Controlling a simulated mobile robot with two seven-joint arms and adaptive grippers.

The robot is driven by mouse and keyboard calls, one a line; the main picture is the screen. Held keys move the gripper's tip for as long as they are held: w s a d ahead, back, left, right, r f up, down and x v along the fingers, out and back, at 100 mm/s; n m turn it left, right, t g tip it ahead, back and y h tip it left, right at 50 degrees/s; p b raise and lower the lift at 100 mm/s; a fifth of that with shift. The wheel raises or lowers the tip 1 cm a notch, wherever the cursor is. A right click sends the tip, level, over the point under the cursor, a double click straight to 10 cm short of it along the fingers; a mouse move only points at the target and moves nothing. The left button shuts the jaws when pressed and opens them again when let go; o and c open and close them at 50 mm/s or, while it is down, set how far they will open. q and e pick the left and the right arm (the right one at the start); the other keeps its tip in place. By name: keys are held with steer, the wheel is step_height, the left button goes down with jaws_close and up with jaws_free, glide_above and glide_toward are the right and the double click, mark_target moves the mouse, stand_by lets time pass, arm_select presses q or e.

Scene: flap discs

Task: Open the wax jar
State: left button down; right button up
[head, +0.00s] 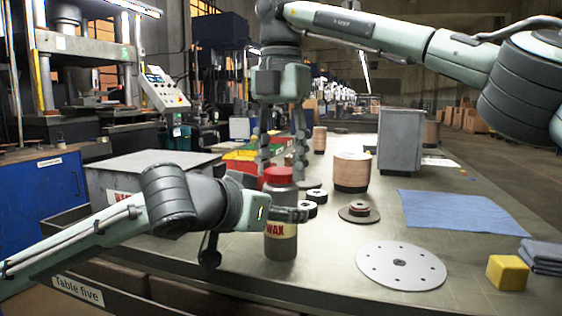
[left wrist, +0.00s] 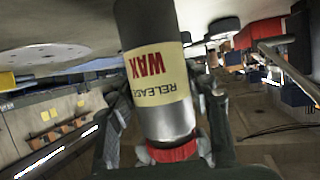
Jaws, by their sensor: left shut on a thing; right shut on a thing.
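The wax jar (head: 281,245) is a grey cylinder with a cream and red WAX label and a red lid (head: 278,175). It stands upright near the table's front edge; I cannot tell whether its base touches the table. My left gripper (head: 290,214) comes from the left and is shut around the jar's upper body. The left wrist view shows the jar (left wrist: 155,70) upside down between the fingers, with the lid (left wrist: 172,152) on it. My right gripper (head: 281,172) points down from above, shut on the lid with a fingertip at each side.
A grey box (head: 400,140) stands behind. Red and yellow bins (head: 240,160) sit behind my left arm.

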steer(key=n, duration=3)
steer(key=shift+s, duration=0.1)
steer(key=n, duration=0.4)
steer(key=shift+n, duration=0.4)
steer(key=n, duration=0.4)
steer(key=shift+r, duration=0.1)
